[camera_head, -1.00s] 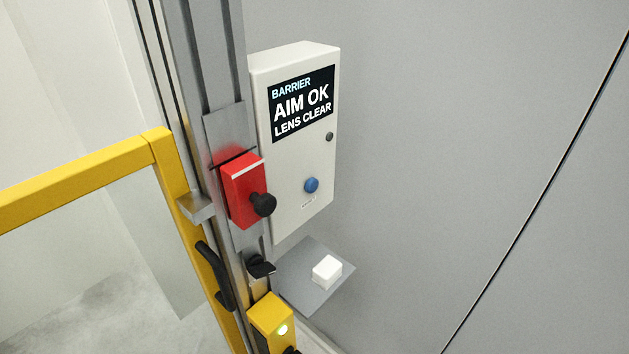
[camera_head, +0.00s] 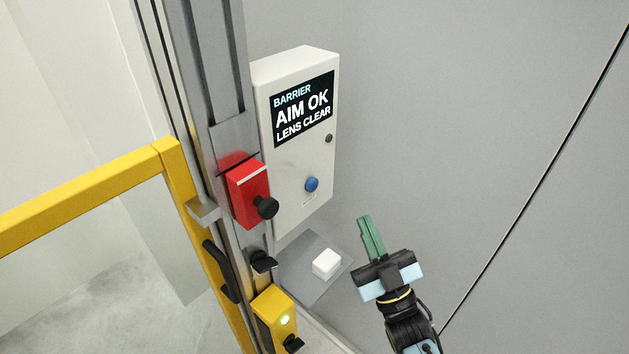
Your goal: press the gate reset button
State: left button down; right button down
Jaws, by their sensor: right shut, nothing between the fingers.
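The blue round button (camera_head: 312,184) sits low on the front of the pale control box (camera_head: 298,170), above a small label too small to read. The box's display (camera_head: 303,107) reads "BARRIER AIM OK LENS CLEAR". My right gripper (camera_head: 366,220) comes in from the lower right with its green fingers shut and nothing between them. It points up, to the right of and below the blue button, apart from it. My left gripper is out of view.
A red box with a black knob (camera_head: 248,194) is on the metal post left of the control box. A white block (camera_head: 326,263) lies on a grey shelf (camera_head: 300,287) below. A yellow unit (camera_head: 275,312) with a lit lamp and a yellow gate frame (camera_head: 90,186) stand left. Wall space at right is clear.

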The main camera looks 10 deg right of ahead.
aim_at(312, 185)
jog(key=shift+s+r+n+y, duration=0.25)
jog(key=shift+r+n+y, duration=0.2)
jog(key=shift+r, duration=0.65)
jog(key=w+a+b, duration=0.3)
jog(key=w+a, duration=0.2)
jog(key=w, duration=0.2)
jog(key=shift+a, duration=0.2)
jog(key=shift+w+b, duration=0.1)
jog(key=shift+b, duration=0.25)
dwell(1.1)
jog(key=shift+w+a, duration=0.2)
jog(key=shift+a, duration=0.05)
